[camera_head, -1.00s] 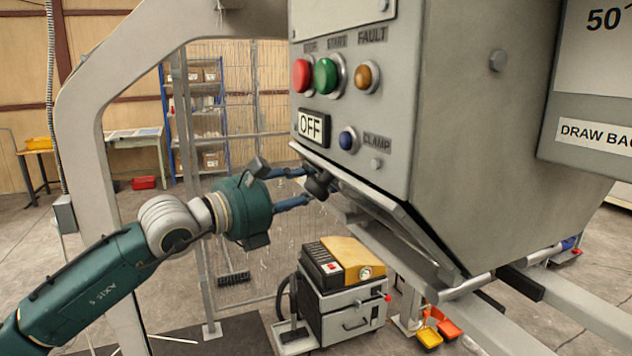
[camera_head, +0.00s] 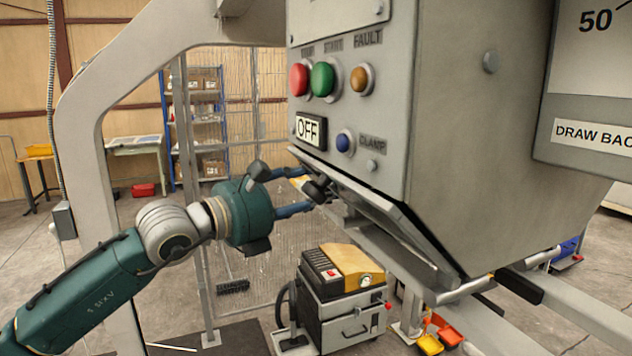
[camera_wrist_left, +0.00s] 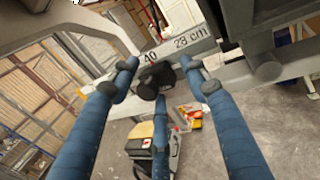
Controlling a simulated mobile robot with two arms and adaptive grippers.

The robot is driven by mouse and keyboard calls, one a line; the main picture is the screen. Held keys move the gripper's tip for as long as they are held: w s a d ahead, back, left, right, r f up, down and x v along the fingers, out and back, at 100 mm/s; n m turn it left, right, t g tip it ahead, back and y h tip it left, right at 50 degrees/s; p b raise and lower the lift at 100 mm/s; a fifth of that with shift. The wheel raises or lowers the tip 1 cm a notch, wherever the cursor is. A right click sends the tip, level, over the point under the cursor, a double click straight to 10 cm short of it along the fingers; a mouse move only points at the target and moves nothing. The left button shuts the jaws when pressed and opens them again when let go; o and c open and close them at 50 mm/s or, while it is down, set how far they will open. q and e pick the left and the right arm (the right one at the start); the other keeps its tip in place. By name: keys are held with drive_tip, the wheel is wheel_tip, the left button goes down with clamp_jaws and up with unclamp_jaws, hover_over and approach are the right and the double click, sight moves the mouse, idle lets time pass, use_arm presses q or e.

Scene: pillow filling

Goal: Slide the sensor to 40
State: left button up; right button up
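The sensor's black knob (camera_wrist_left: 156,78) sits under a ruler strip (camera_wrist_left: 178,48) marked 40 and 28 cm in the left wrist view. The knob is just below the 40 mark. My left gripper (camera_wrist_left: 158,75) has its blue fingers spread around the knob, with a narrow gap on the right side; contact on the left is unclear. In the head view the left gripper (camera_head: 304,191) reaches under the grey machine housing, with the dark knob (camera_head: 317,189) between its fingertips. The rest of the sensor is hidden. My right gripper is out of view.
The housing (camera_head: 480,150) with its button panel overhangs the fingers on the right. A sloping grey lip (camera_head: 385,215) lies close above them. A wheeled grey unit with a yellow top (camera_head: 350,268) stands on the floor below. A wire fence (camera_head: 262,235) stands behind.

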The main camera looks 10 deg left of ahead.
use_arm(q)
drive_tip(key=shift+a+r, duration=0.1)
drive_tip(key=b+v, duration=0.6)
drive_tip(key=v, duration=0.3)
idle(0.3)
